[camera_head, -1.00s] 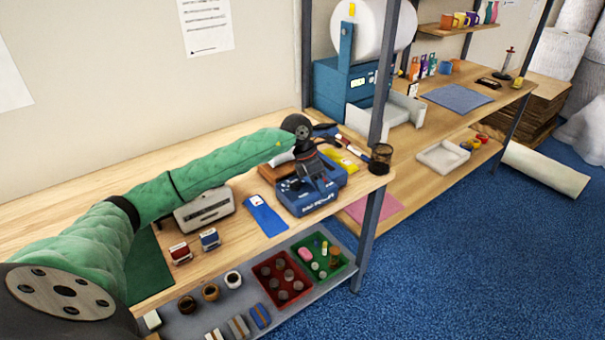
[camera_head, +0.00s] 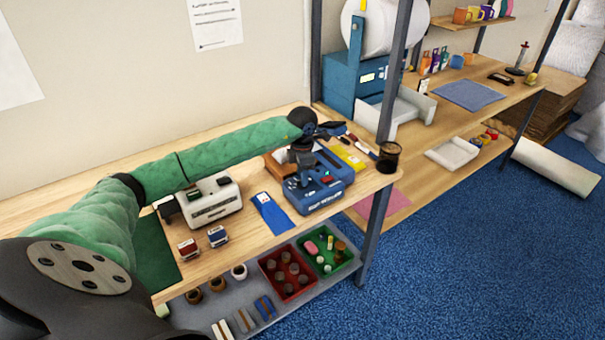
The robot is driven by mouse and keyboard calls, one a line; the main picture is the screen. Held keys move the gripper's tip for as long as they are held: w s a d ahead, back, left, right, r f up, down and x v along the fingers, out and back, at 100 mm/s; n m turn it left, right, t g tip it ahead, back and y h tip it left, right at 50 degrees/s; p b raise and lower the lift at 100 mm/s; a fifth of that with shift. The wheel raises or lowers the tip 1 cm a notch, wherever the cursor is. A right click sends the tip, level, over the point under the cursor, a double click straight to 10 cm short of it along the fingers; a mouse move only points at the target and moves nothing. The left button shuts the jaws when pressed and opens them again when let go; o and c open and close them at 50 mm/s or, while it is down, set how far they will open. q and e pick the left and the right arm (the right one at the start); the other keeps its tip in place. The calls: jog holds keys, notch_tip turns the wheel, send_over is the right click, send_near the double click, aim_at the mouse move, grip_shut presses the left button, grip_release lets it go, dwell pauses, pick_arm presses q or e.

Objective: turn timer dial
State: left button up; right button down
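A blue machine (camera_head: 324,196) with a small lit green display stands near the right end of the near workbench. It has small controls on top; I cannot make out which is the timer dial. My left gripper (camera_head: 304,178) points down over the left part of the machine's top. Its fingers are small and dark against the machine, so their opening and any contact are unclear. The green-sleeved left arm reaches in from the left. My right gripper is not in view.
A white device (camera_head: 213,202), two small stamps (camera_head: 189,249) and a blue pouch (camera_head: 271,213) lie left of the machine. A black mesh cup (camera_head: 389,157) stands at the bench's right end by a metal post. Red (camera_head: 286,293) and green bins sit on the lower shelf.

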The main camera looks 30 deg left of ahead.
pick_arm(q)
jog(key=shift+f, duration=0.65)
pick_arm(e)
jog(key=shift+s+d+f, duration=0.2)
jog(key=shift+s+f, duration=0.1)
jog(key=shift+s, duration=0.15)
pick_arm(q)
jog(key=shift+c, duration=0.2)
grip_shut()
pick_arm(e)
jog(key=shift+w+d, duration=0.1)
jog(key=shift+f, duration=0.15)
